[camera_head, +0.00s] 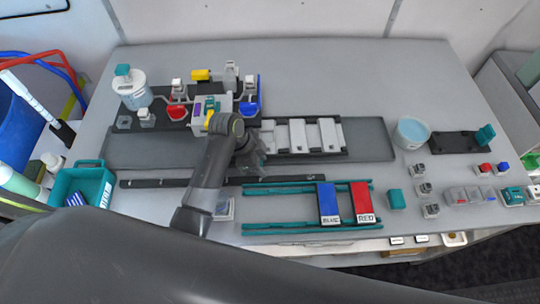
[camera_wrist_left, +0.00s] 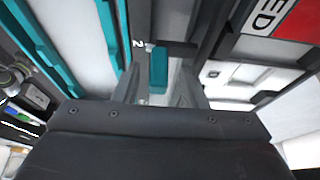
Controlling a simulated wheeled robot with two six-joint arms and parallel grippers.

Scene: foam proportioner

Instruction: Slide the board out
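A long dark grey board (camera_head: 370,140) lies flat on the table, partly under the equipment and a rack with white slats (camera_head: 298,136). I cannot tell whether this is the task's board. My left gripper (camera_head: 250,158) is low beside the rack's left end, its tips hard to make out from the head. In the left wrist view my left gripper (camera_wrist_left: 160,92) has its fingers apart, with a small teal block (camera_wrist_left: 159,70) in line with the gap. I cannot tell whether they touch it. My right gripper is not in view.
Teal rails (camera_head: 270,226) hold a blue block (camera_head: 328,203) and a red block (camera_head: 362,203) in front. A dark bar (camera_head: 150,183) lies left of them. A teal bin (camera_head: 82,186) is at the left edge, a tub (camera_head: 411,132) to the right.

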